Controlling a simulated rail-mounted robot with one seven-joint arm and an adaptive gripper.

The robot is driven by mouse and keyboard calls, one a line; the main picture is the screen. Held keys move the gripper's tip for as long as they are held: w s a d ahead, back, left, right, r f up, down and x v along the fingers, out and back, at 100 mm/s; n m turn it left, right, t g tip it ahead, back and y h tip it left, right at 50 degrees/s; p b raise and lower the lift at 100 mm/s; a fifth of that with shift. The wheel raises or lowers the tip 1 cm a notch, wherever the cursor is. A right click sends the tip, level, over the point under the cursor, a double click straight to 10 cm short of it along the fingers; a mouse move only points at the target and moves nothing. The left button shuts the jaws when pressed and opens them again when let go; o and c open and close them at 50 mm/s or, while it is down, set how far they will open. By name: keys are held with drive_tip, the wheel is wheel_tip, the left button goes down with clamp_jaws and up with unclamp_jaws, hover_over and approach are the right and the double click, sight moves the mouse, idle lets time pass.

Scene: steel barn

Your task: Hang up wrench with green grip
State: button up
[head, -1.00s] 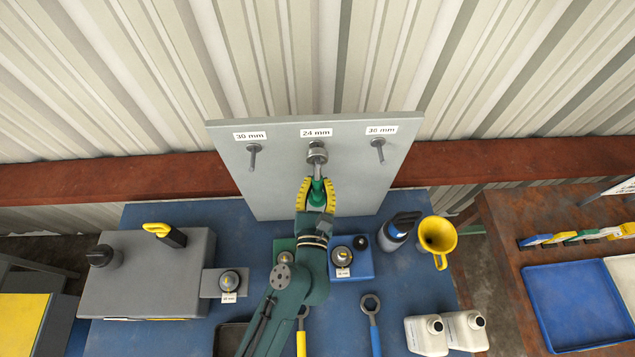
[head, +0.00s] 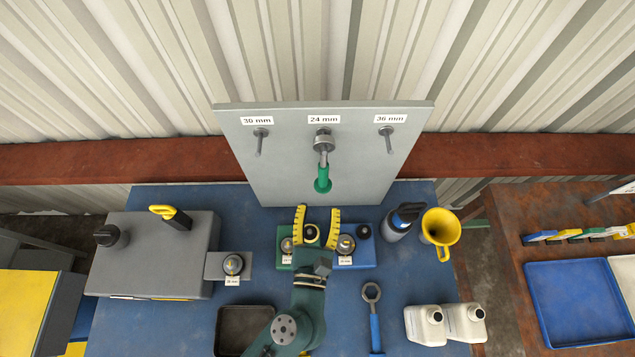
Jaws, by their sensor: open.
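The wrench with the green grip (head: 323,180) hangs on the middle peg of the grey board (head: 290,180), under the label "24 mm" (head: 324,119). Its ring end is around the peg and its green grip points down. My gripper (head: 319,210) is open and empty below the wrench, its yellow-padded fingers spread and apart from the grip. The left peg (head: 261,140), labelled "30 mm", and the right peg (head: 388,138), labelled "36 mm", are bare.
A wrench with a blue grip (head: 375,325) lies on the blue table (head: 350,290). A grey case (head: 150,260) stands left. A spray bottle (head: 400,222), yellow funnel (head: 440,230) and white jugs (head: 445,325) stand right. Small blocks with round pieces sit around my gripper.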

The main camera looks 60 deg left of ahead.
drive_tip(key=shift+v, duration=0.9)
